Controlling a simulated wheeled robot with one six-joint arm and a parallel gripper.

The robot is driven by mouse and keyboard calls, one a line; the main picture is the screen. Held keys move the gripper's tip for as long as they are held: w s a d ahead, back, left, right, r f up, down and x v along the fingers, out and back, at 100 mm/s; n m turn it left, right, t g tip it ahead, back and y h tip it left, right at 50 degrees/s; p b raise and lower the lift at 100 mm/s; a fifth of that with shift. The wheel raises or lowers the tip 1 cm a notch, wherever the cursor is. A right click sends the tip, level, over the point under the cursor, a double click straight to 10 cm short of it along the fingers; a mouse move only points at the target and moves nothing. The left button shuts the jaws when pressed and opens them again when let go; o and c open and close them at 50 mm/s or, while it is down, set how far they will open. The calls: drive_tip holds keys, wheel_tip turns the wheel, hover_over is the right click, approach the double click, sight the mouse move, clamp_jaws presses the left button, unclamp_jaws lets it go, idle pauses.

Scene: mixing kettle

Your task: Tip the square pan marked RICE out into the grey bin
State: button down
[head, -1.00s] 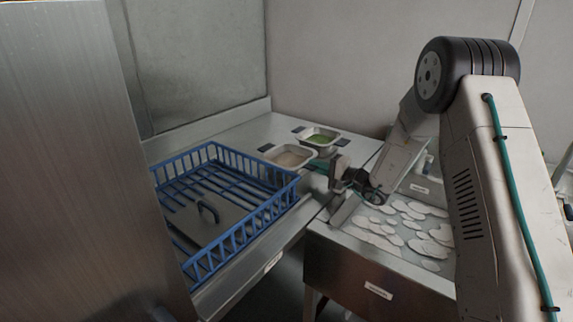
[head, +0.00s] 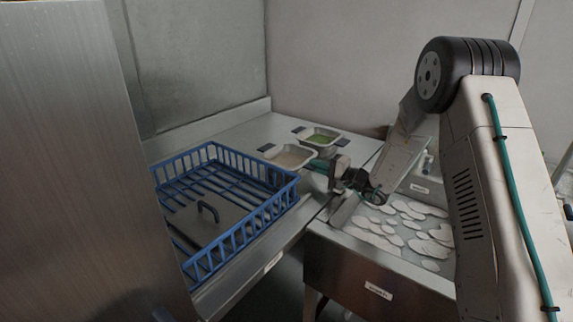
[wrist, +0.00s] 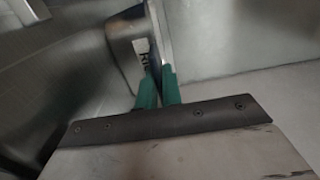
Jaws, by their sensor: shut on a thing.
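A square metal pan with pale tan contents (head: 291,157) is on the left side of my gripper (head: 334,178) in the head view, at the far end of the counter. In the wrist view, my green fingertips (wrist: 159,90) are shut at the edge of a metal pan (wrist: 125,35). A label on that pan is partly covered and reads "RI". The pan looks level in the head view. I cannot tell whether it touches the counter. I cannot make out a grey bin with certainty.
A second pan with green contents (head: 321,137) stands close behind the tan one. A blue wire-sided basket (head: 231,238) sits on the left counter. A steel panel (head: 75,180) blocks the left.

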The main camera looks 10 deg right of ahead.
drive_tip(key=shift+r, duration=0.1)
drive_tip(key=shift+r, duration=2.95)
